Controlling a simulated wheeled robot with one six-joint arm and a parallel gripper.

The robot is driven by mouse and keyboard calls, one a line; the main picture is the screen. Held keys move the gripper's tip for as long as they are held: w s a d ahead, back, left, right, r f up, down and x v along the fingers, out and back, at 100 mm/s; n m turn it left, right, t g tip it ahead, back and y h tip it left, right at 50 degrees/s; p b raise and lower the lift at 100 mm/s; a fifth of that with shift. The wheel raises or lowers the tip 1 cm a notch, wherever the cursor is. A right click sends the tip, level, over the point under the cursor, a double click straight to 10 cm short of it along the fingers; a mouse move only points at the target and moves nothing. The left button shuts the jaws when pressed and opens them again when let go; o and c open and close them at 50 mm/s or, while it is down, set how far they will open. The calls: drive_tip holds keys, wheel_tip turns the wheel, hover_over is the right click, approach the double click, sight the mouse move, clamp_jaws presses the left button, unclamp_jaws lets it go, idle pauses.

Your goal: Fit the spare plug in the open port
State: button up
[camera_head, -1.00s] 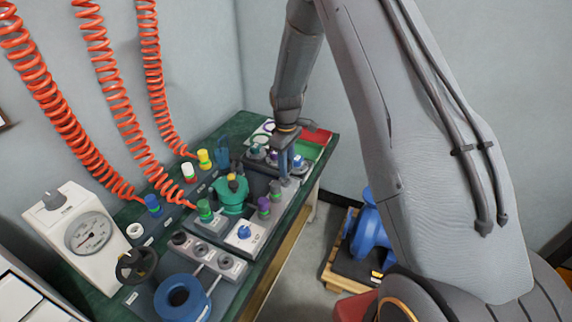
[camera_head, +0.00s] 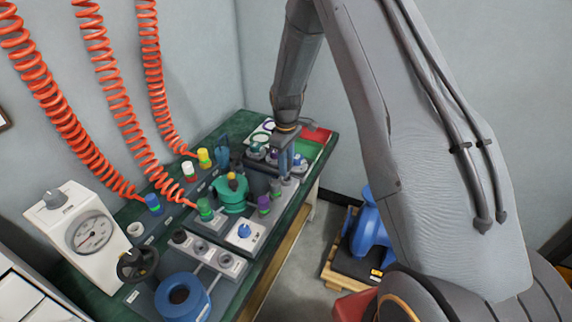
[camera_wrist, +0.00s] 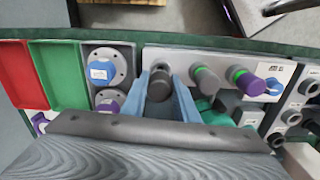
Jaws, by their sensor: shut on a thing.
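My gripper (camera_wrist: 168,92) is shut on a dark grey plug (camera_wrist: 159,88), which shows between its two blue-grey fingers in the wrist view. The plug is over one end of a pale port block (camera_wrist: 220,62), in line with two fitted plugs. In the head view my gripper (camera_head: 287,163) points down near the bench's right edge and hides the plug.
Blue-topped (camera_wrist: 100,70) and purple-topped (camera_wrist: 109,100) flanged parts stand close left of my gripper. Beyond lie a green tray (camera_wrist: 60,72) and a red tray (camera_wrist: 22,75). A green pump body (camera_head: 232,198) and a blue knob (camera_head: 244,231) are nearby on the bench.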

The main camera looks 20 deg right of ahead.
drive_tip(key=shift+f+b, duration=0.65)
drive_tip(key=shift+f, duration=0.8)
drive_tip(key=o, duration=1.2)
wheel_tip(320, 180, up, 7)
drive_tip(key=shift+b, duration=0.5)
drive_tip(key=shift+r, duration=0.4)
